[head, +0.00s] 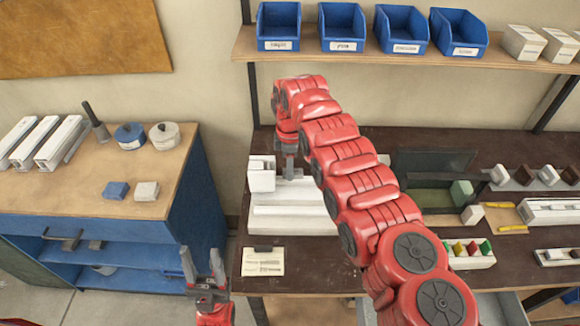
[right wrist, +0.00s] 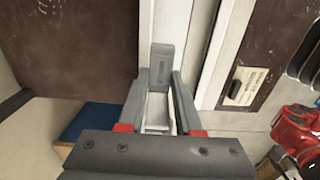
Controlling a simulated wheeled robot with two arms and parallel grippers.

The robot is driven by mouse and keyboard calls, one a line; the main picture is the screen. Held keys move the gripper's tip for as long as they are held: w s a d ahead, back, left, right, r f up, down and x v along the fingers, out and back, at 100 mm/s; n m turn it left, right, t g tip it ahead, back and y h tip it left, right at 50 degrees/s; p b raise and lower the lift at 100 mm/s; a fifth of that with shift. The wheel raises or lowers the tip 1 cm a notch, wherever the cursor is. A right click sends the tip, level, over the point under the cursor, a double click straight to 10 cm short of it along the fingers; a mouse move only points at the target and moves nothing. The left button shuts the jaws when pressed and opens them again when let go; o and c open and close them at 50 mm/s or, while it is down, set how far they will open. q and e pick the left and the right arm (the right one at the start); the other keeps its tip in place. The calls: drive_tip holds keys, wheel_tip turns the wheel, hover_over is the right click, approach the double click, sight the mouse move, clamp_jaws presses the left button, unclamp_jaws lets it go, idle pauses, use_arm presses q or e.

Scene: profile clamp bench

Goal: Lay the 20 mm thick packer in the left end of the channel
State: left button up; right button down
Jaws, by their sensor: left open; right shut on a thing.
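The white channel (head: 295,222) lies on the dark bench, partly hidden behind my right arm; its long pale side also shows in the right wrist view (right wrist: 208,45). My right gripper (head: 290,174) is over the channel's left part. In the right wrist view my right gripper (right wrist: 162,80) is shut on a grey block (right wrist: 162,60), seemingly the packer, with a small marking too blurred to read. The block lines up with the channel's groove; I cannot tell whether it touches the bottom. My left gripper (head: 204,268) is open and empty, in front of the bench's left side.
A white block (head: 262,178) stands at the channel's left end. A label card (head: 263,262) lies at the bench's front left. A blue cabinet (head: 190,200) with white profiles on top stands left. A shelf with blue bins (head: 342,28) hangs above. Small parts fill the bench's right side.

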drive_tip(key=shift+f+b, duration=1.75)
drive_tip(key=shift+f, duration=0.45)
drive_tip(key=c, duration=0.5)
unclamp_jaws()
drive_tip(key=shift+r, duration=0.15)
drive_tip(key=shift+r+p, duration=0.6)
drive_tip(key=shift+r, duration=1.9)
drive_tip(key=shift+r+p, duration=0.55)
drive_tip(key=shift+r, duration=0.8)
